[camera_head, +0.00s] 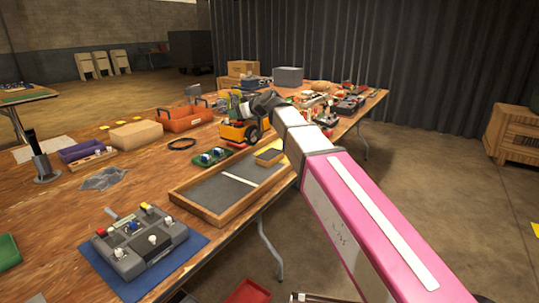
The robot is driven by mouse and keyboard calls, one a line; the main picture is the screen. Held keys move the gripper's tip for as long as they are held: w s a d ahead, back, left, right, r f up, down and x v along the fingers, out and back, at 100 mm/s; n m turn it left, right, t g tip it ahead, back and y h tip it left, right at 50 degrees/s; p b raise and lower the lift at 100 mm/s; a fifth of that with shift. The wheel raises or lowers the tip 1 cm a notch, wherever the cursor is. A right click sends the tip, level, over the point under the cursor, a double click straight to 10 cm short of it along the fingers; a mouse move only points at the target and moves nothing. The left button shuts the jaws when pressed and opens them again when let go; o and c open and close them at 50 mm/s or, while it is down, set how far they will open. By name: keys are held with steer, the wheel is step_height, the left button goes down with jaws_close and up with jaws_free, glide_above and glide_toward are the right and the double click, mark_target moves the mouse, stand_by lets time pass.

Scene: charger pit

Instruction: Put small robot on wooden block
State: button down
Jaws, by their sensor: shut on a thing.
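The fingertips are small and partly hidden by the wrist. I cannot tell whether the wheels touch the table. The wooden block (136,135), a plain tan box shape, lies on the table left of the small robot, apart from it.
An orange toolbox (186,117) stands behind, between block and robot. A wood-framed tray (210,197) lies in front of the robot, with a green circuit board (210,158) beside it. A grey control box (135,240) sits on a blue mat.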

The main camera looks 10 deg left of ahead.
steer(key=shift+a, duration=0.2)
steer(key=shift+w+d+f, duration=0.1)
steer(key=shift+f, duration=0.05)
steer(key=w+d+f, duration=0.4)
steer(key=w, duration=0.1)
steer(key=w+d+f, duration=0.2)
steer(key=w+d, duration=0.1)
steer(key=shift+w+f, duration=0.1)
steer(key=shift+f, duration=2.2)
steer(key=shift+f, duration=0.1)
steer(key=c, duration=0.6)
jaws_free()
steer(key=shift+d+f, duration=0.1)
steer(key=shift+o, duration=0.2)
